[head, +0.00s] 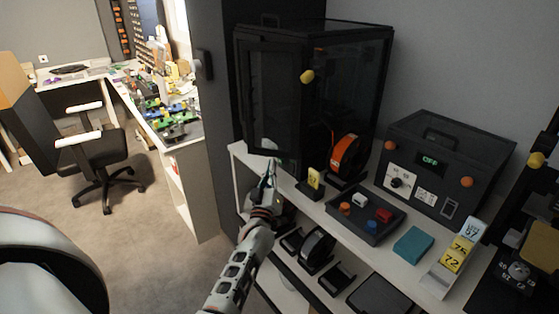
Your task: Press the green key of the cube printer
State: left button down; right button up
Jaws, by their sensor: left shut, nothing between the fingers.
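The cube printer, which I take to be the tall black-framed box with dark clear panels (315,95), stands at the back end of the white shelf unit. A yellow knob (307,76) shows on it. I cannot make out a green key on it; its lower front is partly behind my gripper. My left gripper (270,168) is shut and empty, pointing up and away just in front of the printer's lower front edge. I cannot tell whether it touches the printer. My right gripper is out of view.
On the shelf top (408,270) are an orange spool (344,155), a dark tray (365,214) of small coloured parts, a teal block (413,245) and a card stand (455,258). A dark machine with a green display (445,160) stands behind. An office chair (97,155) is at left.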

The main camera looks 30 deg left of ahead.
pick_arm(q)
jog(key=s+p, duration=0.1)
jog(key=s+a+p, duration=0.1)
jog(key=s, duration=0.1)
jog(key=s+a+p, duration=0.1)
jog(key=shift+s, duration=0.35)
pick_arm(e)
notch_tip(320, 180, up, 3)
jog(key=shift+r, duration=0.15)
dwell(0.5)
pick_arm(q)
jog(key=s+d+f+m+g+h, duration=0.3)
jog(key=s+d+f+m+h, duration=0.5)
jog(key=s+d+f, duration=0.5)
jog(key=s+d+f+m+g+h, duration=0.1)
jog(key=s+d+f+m+g, duration=0.2)
jog(key=s, duration=0.6)
jog(key=s+d+f+m+g, duration=0.2)
jog(key=s+d+f+g, duration=0.1)
jog(key=s+d+f, duration=0.3)
jog(key=s+f, duration=0.2)
jog(key=s, duration=0.2)
jog(key=shift+m+h, duration=0.4)
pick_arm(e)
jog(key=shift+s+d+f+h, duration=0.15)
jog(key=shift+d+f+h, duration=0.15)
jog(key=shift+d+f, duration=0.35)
